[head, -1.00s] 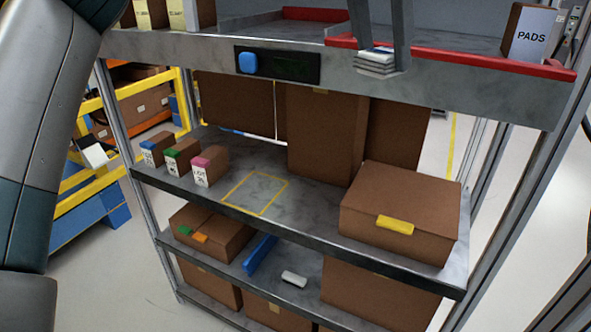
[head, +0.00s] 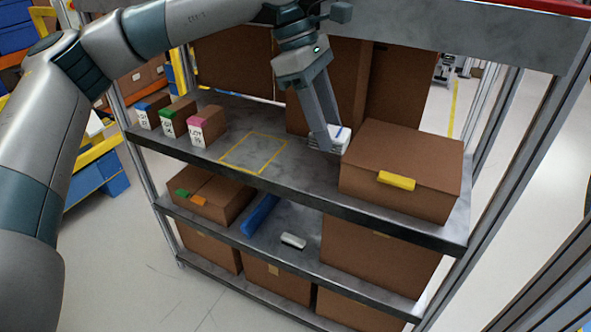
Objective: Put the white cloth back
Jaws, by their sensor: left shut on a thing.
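My left gripper (head: 326,143) reaches down from the top over the middle shelf, shut on the white cloth (head: 341,137). The cloth is a small folded stack with a blue mark, beside the left side of a large brown box with a yellow label (head: 402,165). I cannot tell whether the cloth touches the shelf. A yellow-outlined square (head: 250,153) on the middle shelf (head: 300,180) is empty and lies left of the gripper. My right gripper is not in view.
Small boxes with blue, green and pink tops (head: 207,125) stand left of the square. Tall brown boxes (head: 235,62) stand behind. The lower shelf (head: 270,238) holds boxes, a blue bar (head: 260,215) and a small white item (head: 293,241). Bare shelf lies between square and cloth.

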